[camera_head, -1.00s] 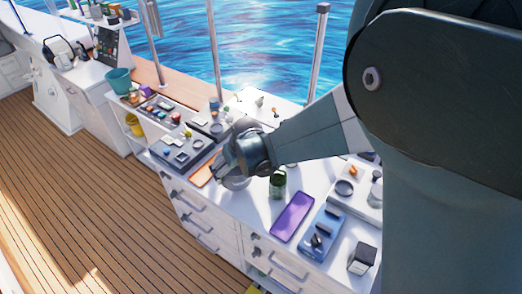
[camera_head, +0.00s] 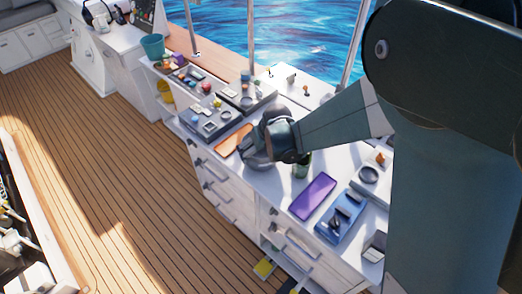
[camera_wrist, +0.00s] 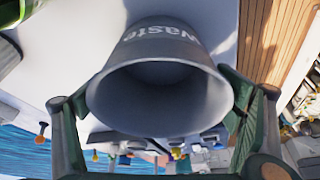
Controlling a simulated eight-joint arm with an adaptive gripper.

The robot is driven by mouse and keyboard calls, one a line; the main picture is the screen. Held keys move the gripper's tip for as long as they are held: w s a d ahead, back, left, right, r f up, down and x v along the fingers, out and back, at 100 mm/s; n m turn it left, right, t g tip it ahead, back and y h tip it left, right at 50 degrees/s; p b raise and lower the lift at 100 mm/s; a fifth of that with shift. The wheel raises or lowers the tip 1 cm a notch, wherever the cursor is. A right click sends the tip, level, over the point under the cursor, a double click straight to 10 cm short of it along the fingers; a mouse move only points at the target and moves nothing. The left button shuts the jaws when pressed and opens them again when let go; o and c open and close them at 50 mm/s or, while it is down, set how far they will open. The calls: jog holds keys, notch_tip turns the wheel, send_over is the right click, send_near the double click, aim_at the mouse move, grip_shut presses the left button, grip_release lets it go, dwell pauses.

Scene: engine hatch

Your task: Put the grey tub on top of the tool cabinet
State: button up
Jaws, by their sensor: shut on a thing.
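The grey tub (camera_wrist: 160,85), marked "waste", fills the middle of the wrist view with its open mouth toward the camera. My gripper (camera_wrist: 157,112) has one finger on each side of it and is shut on it. In the head view the gripper (camera_head: 265,145) is over the white counter, and the tub (camera_head: 256,160) shows only partly behind it. I cannot tell whether the tub touches the counter. The white counter has drawers (camera_head: 222,190) in its front. I cannot tell which unit is the tool cabinet.
An orange tray (camera_head: 233,141), a purple tray (camera_head: 313,197) and a blue tray (camera_head: 341,217) lie on the counter. A green jar (camera_head: 302,165) stands close to my gripper. A teal bucket (camera_head: 153,46) is farther back.

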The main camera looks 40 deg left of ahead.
jog(key=shift+f, duration=0.15)
jog(key=o, duration=1)
jog(key=shift+v, duration=6.15)
jog(key=shift+d, duration=0.1)
